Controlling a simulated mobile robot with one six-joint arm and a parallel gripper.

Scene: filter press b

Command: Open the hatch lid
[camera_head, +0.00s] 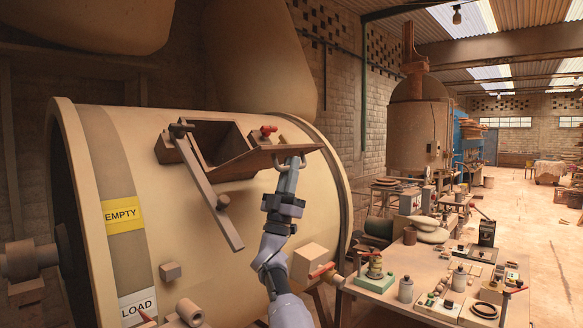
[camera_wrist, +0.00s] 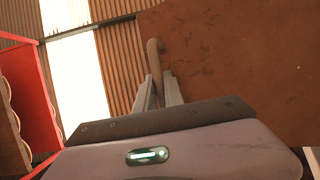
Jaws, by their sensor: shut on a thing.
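The hatch lid (camera_head: 265,158) is a flat brown plate on the cream drum (camera_head: 260,215). It stands swung out to the right of the hatch opening (camera_head: 213,138), tilted, and the dark inside of the opening shows. In the wrist view the lid (camera_wrist: 240,60) fills the right side. My gripper (camera_head: 291,164) is at the lid's right part, at its handle. In the wrist view my gripper (camera_wrist: 158,82) is shut on the lid's curved handle (camera_wrist: 152,52). The handle's lower part is hidden between the fingers.
A brown bar (camera_head: 208,187) with a knob slants down the drum at the left of the opening. A red-handled clamp (camera_head: 267,130) sits above the lid. A cluttered workbench (camera_head: 440,305) stands at the lower right. The floor (camera_head: 545,235) beyond is fairly clear.

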